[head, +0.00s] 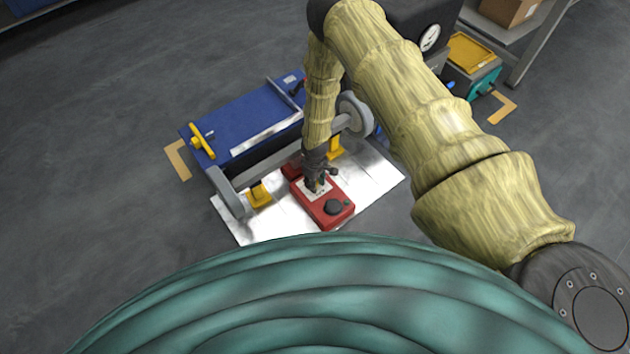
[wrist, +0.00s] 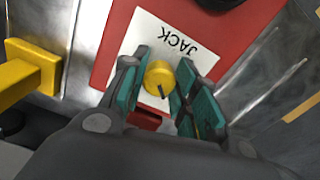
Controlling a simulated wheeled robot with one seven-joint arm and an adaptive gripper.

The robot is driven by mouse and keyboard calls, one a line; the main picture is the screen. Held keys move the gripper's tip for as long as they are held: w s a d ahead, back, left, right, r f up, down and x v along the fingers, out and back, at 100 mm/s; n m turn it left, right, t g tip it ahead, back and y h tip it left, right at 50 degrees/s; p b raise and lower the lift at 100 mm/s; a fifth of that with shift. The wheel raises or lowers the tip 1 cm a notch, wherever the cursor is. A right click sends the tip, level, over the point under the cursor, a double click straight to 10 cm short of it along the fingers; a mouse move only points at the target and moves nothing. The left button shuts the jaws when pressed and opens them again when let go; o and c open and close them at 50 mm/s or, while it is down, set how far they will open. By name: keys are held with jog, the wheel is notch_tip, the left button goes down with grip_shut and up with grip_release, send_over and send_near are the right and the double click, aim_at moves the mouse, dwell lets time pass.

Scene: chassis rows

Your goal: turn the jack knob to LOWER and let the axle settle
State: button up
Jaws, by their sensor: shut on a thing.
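The red jack box (head: 327,212) lies on a pale sheet in front of the axle. In the wrist view its white label (wrist: 187,30) reads JACK. The yellow jack knob (wrist: 158,75) has a dark pointer line toward the lower right of that view; no LOWER mark can be read. My gripper (wrist: 161,84) is shut on the knob, with a teal finger on each side. In the head view my gripper (head: 317,184) is over the box and hides the knob. The grey axle (head: 290,152) runs beside the blue chassis between two wheels, near yellow supports (head: 260,194).
A black round button (head: 333,207) sits on the box's near end. The pale sheet (head: 383,172) has free room to the right. The blue chassis (head: 245,118) stands behind the axle. A yellow-topped crate (head: 470,55) and a shelf are at the back right.

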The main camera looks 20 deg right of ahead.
jog(key=shift+w, duration=0.1)
dwell(0.4)
jog(key=o, duration=1)
jog(key=shift+r, duration=0.15)
notch_tip(320, 180, up, 12)
dwell(0.5)
